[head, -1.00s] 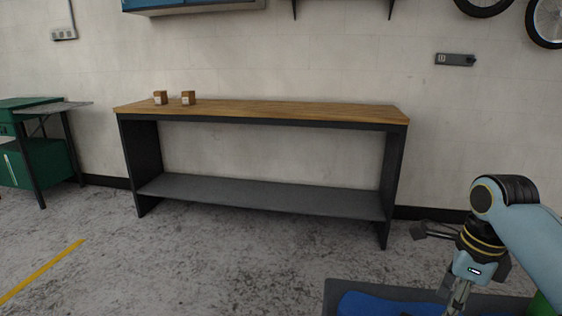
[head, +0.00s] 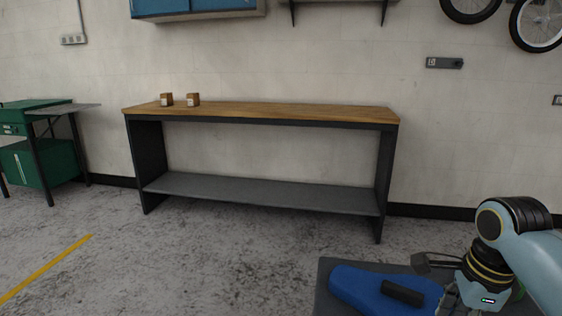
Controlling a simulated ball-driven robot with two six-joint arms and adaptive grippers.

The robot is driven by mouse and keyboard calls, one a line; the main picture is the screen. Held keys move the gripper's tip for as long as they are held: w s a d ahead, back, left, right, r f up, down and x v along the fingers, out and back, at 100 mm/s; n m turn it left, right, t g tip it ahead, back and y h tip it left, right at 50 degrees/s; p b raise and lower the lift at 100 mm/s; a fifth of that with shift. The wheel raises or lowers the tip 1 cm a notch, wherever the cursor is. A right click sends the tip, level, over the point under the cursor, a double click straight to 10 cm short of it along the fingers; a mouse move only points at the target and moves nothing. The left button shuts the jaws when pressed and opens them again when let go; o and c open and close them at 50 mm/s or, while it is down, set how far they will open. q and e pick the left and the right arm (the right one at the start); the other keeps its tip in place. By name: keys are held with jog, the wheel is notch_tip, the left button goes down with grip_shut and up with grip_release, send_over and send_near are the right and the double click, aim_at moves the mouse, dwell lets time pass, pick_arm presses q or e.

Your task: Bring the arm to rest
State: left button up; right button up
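My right arm comes in at the lower right, light blue with a dark wrist and yellow rings. My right gripper (head: 449,301) points down at the bottom edge. Its fingertips are cut off by the frame, so its opening does not show. It is beside a blue object (head: 358,287) with a black bar (head: 403,292) on it, lying on a dark grey surface (head: 323,290). I cannot tell whether it touches either. My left gripper is not in view.
A wooden-topped workbench (head: 270,110) stands against the wall, with two small brown boxes (head: 166,99) (head: 193,99) at its left end. A green cabinet (head: 45,163) and side table stand at left. The concrete floor (head: 230,255) between is clear.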

jog(key=s+a+r+n+t+h, duration=0.1)
jog(key=s+a+r+n, duration=0.1)
jog(key=s+n, duration=0.95)
jog(key=s+a+r+n+t, duration=0.1)
jog(key=s+a+r+n, duration=0.15)
jog(key=s+n, duration=0.85)
jog(key=s+d+f+g, duration=0.1)
jog(key=d+f, duration=0.1)
jog(key=f, duration=1.2)
jog(key=s+d+f, duration=0.1)
jog(key=d+f, duration=0.1)
jog(key=f, duration=1.2)
jog(key=s+f+g, duration=0.1)
jog(key=s+f, duration=1.2)
jog(key=s, duration=0.4)
jog(key=shift+d+f, duration=0.3)
jog(key=shift+f, duration=0.1)
